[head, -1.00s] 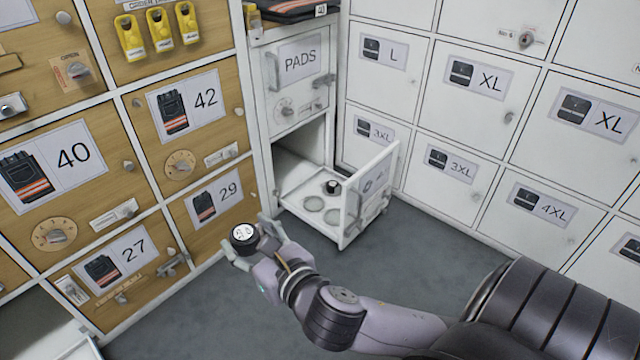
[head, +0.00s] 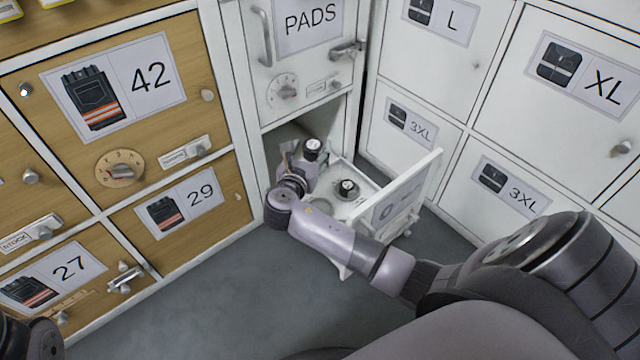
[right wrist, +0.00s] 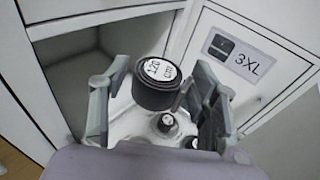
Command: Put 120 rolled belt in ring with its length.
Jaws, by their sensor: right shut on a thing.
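The rolled belt (head: 313,148) is a black cylinder with a white top label. In the right wrist view the belt (right wrist: 156,88) reads "120 cm". My right gripper (head: 300,160) is shut on it and holds it upright over the back left of an open white drawer (head: 412,188). A ring (head: 320,208) on the drawer floor shows partly beside my arm. Another dark roll (head: 346,189) with a pale top stands in the drawer, right of the held belt. Other rings are hidden by my arm. My left gripper is not in view.
The drawer's front panel (head: 385,208) stands to the right of my forearm. The PADS locker (head: 310,20) is above the opening. Wooden lockers (head: 180,208) stand left and white lockers (head: 510,185) right. Grey floor (head: 210,285) in front is clear.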

